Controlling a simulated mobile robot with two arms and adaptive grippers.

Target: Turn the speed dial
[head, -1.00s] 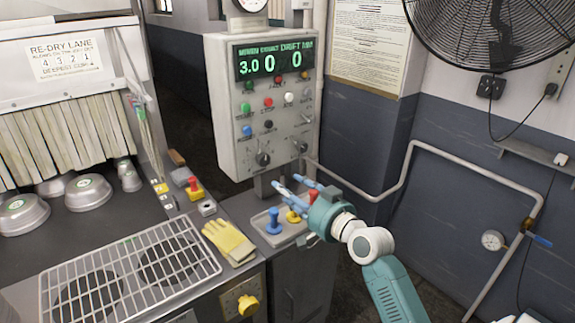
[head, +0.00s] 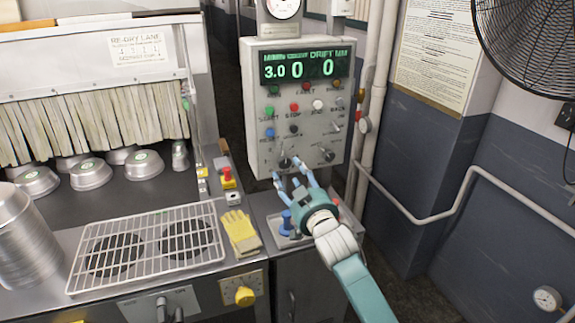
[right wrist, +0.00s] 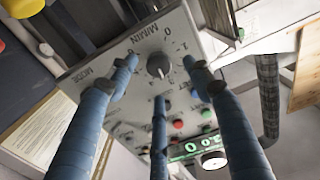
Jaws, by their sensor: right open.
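The speed dial (head: 285,162), a dark round knob with a light pointer mark, sits low on the left of the grey control panel (head: 262,120). In the right wrist view the dial (right wrist: 158,66) shows close up, beside "M/MIN" lettering and scale numbers. My right gripper (head: 290,176) is open, its blue fingers pointing up at the panel just below the dial. In the right wrist view its fingers (right wrist: 160,85) spread around the dial's outline, with a gap visible; contact cannot be told. A second knob (head: 327,154) is to the right. My left gripper is not in view.
Several coloured buttons (head: 294,107) and a display (head: 300,68) reading 3.0, 0 and 0 are above the dials. Below are a grey tray (head: 284,243), a yellow glove (head: 240,233) and a red button (head: 227,174). A wire rack (head: 145,255) lies left.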

